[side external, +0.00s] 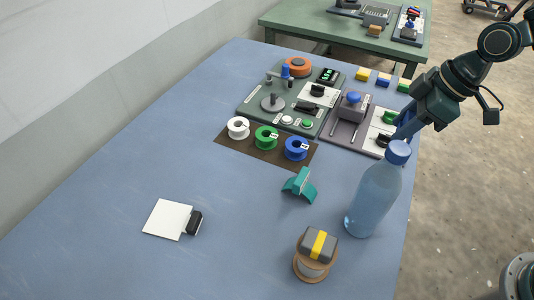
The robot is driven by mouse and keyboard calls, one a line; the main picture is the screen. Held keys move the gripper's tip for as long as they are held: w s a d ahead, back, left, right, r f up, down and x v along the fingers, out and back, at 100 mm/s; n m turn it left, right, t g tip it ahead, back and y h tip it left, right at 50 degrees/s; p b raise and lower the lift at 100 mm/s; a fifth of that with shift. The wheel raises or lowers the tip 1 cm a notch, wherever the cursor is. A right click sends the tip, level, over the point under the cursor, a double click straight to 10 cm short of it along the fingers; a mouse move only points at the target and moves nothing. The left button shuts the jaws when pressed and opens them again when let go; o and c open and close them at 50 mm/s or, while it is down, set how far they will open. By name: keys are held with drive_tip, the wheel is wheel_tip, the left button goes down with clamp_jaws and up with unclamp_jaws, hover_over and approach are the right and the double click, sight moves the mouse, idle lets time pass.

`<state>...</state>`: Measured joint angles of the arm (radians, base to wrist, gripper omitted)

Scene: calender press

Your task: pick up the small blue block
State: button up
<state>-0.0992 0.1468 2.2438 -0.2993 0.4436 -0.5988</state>
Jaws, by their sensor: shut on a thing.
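My gripper (408,122) is at the right, over the right edge of the switch panel and just above and behind the bottle's cap. It is shut on a blue thing (405,125), which shows only in part; its shape is hard to make out. A small blue block (382,80) sits at the table's back right, between a yellow block (363,74) and a green block (404,86). My gripper is apart from this block, nearer the camera and lower in the picture.
A clear blue bottle (373,198) stands upright below my gripper. The switch panel (350,134) and dial panel (251,103) lie behind it. Several spools (267,138), a teal piece (299,185) and a spool with a grey-yellow block (318,246) are nearby. The table's left is mostly clear.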

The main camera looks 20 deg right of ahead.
sight(409, 116)
wheel_tip(409, 116, up, 7)
idle(0.3)
drive_tip(key=shift+a, duration=0.1)
idle(0.5)
